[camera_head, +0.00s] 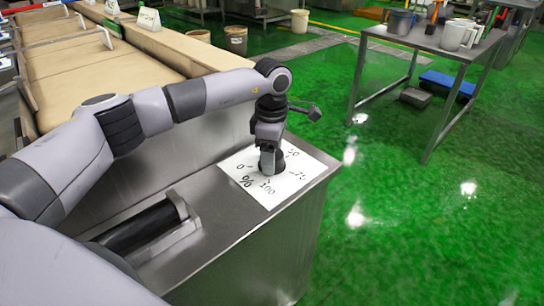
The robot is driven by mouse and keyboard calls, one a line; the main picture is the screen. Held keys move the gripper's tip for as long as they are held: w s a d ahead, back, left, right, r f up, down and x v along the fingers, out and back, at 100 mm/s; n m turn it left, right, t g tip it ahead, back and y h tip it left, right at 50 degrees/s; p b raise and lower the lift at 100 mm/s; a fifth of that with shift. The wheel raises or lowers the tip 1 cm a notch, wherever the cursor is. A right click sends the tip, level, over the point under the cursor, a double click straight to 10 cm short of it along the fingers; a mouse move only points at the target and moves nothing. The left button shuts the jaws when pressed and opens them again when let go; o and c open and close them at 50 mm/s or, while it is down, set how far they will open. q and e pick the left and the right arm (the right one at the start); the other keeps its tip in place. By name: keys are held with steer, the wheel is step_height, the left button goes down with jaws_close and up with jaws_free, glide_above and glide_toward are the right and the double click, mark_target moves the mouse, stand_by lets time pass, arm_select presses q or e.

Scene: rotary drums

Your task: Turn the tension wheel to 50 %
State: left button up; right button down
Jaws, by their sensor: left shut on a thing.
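The tension wheel (279,168) is a small dark round knob in the middle of a white dial sheet (298,183) on a steel cabinet top. The sheet shows 0 at left, 50 at upper right, another mark at right partly unclear, 100 at the bottom, and a % sign. My left gripper (268,165) points straight down and is shut on the wheel. The gripper covers much of the wheel, and I cannot read where any pointer stands. My right gripper is not in view.
The steel cabinet (262,245) has a black roller (135,226) in a bracket at its left. A brown padded conveyor (90,60) lies behind. A steel table (430,42) with white jugs (458,35) stands at upper right. Green floor between is open.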

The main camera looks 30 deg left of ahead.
arm_select(q)
steer(key=shift+w+r+m, duration=0.1)
steer(key=shift+m, duration=1.6)
steer(key=o, duration=1)
step_height(320, 180, up, 7)
steer(key=shift+r+b, duration=0.1)
steer(key=shift+b, duration=0.3)
